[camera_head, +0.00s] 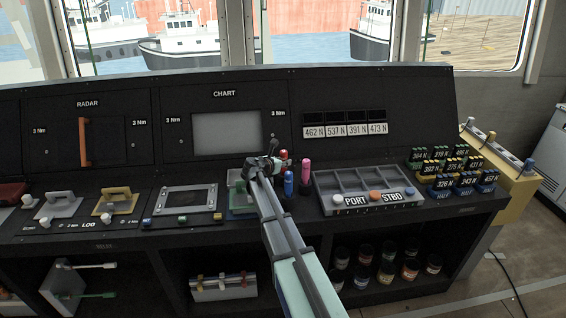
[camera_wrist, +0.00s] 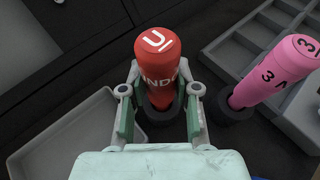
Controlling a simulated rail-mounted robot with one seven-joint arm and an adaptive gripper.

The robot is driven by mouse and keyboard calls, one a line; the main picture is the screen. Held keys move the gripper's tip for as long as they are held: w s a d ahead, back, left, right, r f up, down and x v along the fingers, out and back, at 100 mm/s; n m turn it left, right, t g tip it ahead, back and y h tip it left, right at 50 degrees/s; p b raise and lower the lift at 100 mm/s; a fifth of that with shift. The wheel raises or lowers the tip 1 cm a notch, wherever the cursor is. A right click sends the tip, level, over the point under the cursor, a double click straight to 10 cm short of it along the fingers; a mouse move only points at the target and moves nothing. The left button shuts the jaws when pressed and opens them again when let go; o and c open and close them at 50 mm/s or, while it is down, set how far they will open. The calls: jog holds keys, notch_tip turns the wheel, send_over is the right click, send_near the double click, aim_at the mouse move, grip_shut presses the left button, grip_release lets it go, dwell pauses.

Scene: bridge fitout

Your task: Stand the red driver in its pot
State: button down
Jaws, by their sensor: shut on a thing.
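The red driver (camera_wrist: 158,55) is between the two fingers of my gripper (camera_wrist: 160,98), which is shut on its handle. In the wrist view a dark round pot (camera_wrist: 160,114) shows around the driver's lower end; I cannot tell how deep the driver sits in it. In the head view my gripper (camera_head: 268,164) is over the console, and only a bit of the red driver (camera_head: 283,155) shows beside it. The pink driver (camera_head: 305,172) stands to its right and also shows in the wrist view (camera_wrist: 275,72), in its own dark pot (camera_wrist: 232,108).
A blue driver (camera_head: 289,184) stands close by my gripper. A grey divided tray (camera_head: 345,180) lies to the right, with labelled blocks (camera_head: 450,172) beyond it. The upright console panel rises behind.

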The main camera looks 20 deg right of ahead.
jog(key=c, duration=0.8)
grip_release()
jog(key=shift+o, duration=0.2)
jog(key=shift+a, duration=0.1)
jog(key=v, duration=1.2)
